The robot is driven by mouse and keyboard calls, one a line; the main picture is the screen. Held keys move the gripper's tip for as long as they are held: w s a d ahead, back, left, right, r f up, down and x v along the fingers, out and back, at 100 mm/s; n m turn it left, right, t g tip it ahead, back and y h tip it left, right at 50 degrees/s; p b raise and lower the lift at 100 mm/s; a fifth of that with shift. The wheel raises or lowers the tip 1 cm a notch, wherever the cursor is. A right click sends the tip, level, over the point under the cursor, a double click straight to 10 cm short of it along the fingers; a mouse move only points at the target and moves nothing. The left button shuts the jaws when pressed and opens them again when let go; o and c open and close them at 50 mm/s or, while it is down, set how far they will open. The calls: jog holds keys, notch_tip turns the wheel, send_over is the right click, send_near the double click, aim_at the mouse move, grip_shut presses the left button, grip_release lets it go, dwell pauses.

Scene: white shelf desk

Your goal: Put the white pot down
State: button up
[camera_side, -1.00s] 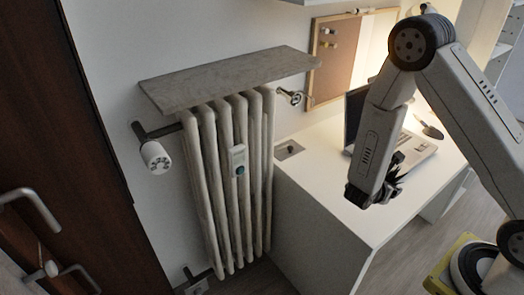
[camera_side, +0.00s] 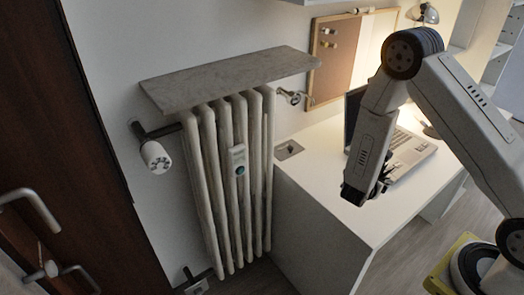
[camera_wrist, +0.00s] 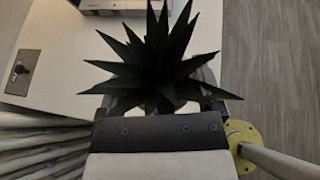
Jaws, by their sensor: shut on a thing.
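A plant with dark spiky leaves (camera_wrist: 158,58) fills the middle of the wrist view, just beyond my gripper. Its leaves cover most of what is under them, so I cannot make out the white pot clearly. In the side view my gripper (camera_side: 366,190) points down over the white desk (camera_side: 325,205), near its front edge. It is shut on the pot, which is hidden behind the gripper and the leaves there. I cannot tell the gap between pot and desk top.
An open laptop (camera_side: 408,150) lies on the desk behind my gripper. A socket plate (camera_side: 288,150) is set in the desk's left corner. A radiator (camera_side: 228,180) with a grey shelf board (camera_side: 230,77) stands left of the desk. The desk's front left part looks clear.

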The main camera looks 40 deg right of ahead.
jog(key=shift+w+d+f, duration=0.55)
jog(key=shift+w+f, duration=0.7)
jog(key=shift+w, duration=0.15)
jog(key=shift+w+d+f, duration=0.5)
jog(key=shift+w+f, duration=0.7)
jog(key=shift+w, duration=0.25)
jog(key=shift+w+d+f, duration=0.55)
jog(key=shift+w+f, duration=0.7)
jog(key=shift+w, duration=0.15)
jog(key=shift+w+d+f, duration=0.1)
jog(key=shift+w+f, duration=0.15)
jog(key=shift+f, duration=1.6)
jog(key=shift+f, duration=0.1)
jog(key=o, duration=1.3)
